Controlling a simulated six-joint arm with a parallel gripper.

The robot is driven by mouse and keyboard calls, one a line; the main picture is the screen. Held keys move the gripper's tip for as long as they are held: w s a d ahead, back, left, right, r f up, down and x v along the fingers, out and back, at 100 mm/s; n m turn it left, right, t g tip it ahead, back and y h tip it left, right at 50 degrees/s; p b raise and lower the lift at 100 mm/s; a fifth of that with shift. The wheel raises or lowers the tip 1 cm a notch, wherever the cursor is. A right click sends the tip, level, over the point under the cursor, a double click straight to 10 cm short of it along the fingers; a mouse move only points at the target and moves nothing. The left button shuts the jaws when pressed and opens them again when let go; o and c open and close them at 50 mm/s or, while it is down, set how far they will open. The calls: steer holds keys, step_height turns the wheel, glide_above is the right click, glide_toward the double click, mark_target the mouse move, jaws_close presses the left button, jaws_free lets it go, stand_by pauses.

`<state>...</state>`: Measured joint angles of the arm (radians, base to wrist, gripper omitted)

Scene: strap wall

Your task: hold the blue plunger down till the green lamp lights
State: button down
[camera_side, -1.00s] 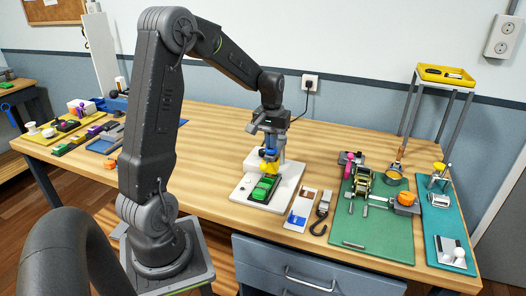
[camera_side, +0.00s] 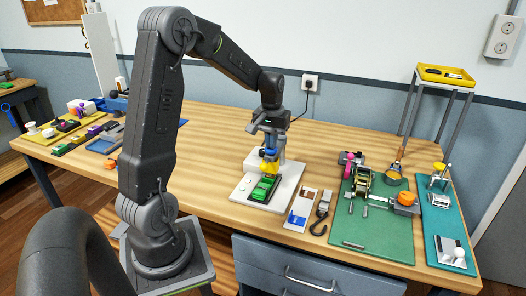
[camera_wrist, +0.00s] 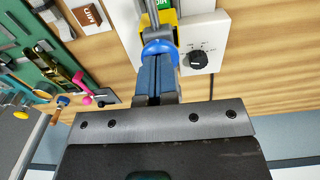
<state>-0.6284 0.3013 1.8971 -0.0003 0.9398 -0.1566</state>
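The blue plunger (camera_wrist: 160,50) shows its rounded blue top at my fingertips in the wrist view, just above a yellow part (camera_wrist: 170,17). In the side view blue (camera_side: 271,153) shows under my gripper (camera_side: 270,148), above the yellow part, on the white base plate (camera_side: 286,194). My gripper (camera_wrist: 159,66) has its fingers together, pointing down onto the plunger top. They seem to touch it; how far it is pressed is hidden. A green panel (camera_side: 263,188) in a dark frame lies in front on the plate. Whether it is the lamp, and lit, I cannot tell.
The white housing carries a black dial (camera_wrist: 199,60). A card (camera_side: 301,208) and a hook (camera_side: 321,218) lie right of the plate. A green mat (camera_side: 375,235) with a strap ratchet is further right, beside a teal mat (camera_side: 448,225). Bare wood lies behind.

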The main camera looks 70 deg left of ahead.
steer(key=shift+s+f, duration=0.1)
steer(key=shift+f, duration=0.15)
steer(key=shift+r, duration=3.7)
steer(key=s+d+r+m+t, duration=0.1)
steer(key=s+d+r+m, duration=0.15)
steer(key=d, duration=0.45)
steer(key=s+d+r+m+t, duration=0.1)
steer(key=s+d+r+m, duration=0.15)
steer(key=d, duration=0.45)
steer(key=s+d+m+t, duration=0.3)
steer(key=s+d+m, duration=0.1)
steer(key=s+d, duration=0.5)
steer(key=shift+s+d+f+t, duration=0.25)
steer(key=shift+d+f+t, duration=0.1)
steer(key=shift+d, duration=0.3)
steer(key=c, duration=1.8)
jaws_free()
